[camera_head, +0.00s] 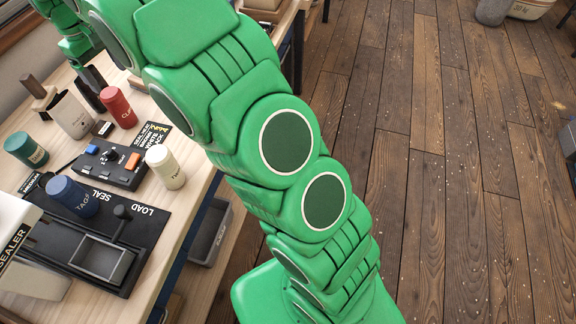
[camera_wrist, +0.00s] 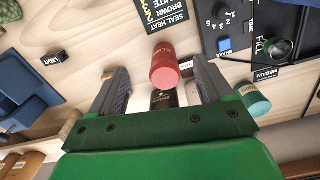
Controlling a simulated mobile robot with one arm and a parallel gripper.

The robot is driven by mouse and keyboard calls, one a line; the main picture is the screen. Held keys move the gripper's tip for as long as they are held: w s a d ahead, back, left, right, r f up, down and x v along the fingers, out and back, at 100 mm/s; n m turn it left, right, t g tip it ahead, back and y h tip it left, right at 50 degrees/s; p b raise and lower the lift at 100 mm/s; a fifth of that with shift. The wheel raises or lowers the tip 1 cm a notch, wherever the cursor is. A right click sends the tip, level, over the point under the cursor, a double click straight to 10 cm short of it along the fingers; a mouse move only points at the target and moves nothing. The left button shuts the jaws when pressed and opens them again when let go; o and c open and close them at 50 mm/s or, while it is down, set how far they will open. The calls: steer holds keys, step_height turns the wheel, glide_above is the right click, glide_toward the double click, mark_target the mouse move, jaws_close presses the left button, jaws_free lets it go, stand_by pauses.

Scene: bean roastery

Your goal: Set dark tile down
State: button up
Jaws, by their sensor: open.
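In the wrist view, a small dark piece (camera_wrist: 163,99), which looks like the dark tile, shows between the fingers of my gripper (camera_wrist: 163,85). It lies just below the red canister in that picture. Its lower part is hidden by the gripper's body, and its lettering is too small to read. The fingers stand apart, with visible gaps on both sides of the piece. In the head view, my gripper (camera_head: 92,88) is over the bench, partly hidden by my arm, beside the red canister (camera_head: 118,106).
Near the gripper stand a cream cup (camera_head: 72,115) and a small dark block (camera_head: 103,128). A control panel (camera_head: 122,178), white canister (camera_head: 166,166), teal canister (camera_head: 26,149) and blue canister (camera_head: 71,195) crowd the bench. A LIGHT tag (camera_wrist: 53,59) has bare wood around it.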

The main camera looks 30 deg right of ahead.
steer(key=s+d+r+m, duration=0.2)
steer(key=s+d+r, duration=0.1)
steer(key=s+d, duration=0.7)
steer(key=s+d+r+m, duration=0.25)
steer(key=s+d, duration=0.55)
steer(key=s, duration=0.4)
steer(key=s+d+f+m, duration=0.1)
steer(key=s+d+f, duration=0.1)
steer(key=s, duration=0.9)
steer(key=s+d+f+m+g, duration=0.1)
steer(key=s+d, duration=0.3)
steer(key=s, duration=0.8)
steer(key=shift+s+d+f+g, duration=0.25)
steer(key=shift+d+f+g, duration=0.05)
steer(key=shift+f, duration=0.05)
steer(key=shift+s+f+m, duration=0.1)
steer(key=shift+s+m, duration=0.15)
steer(key=shift+c, duration=1.1)
steer(key=shift+d, duration=0.1)
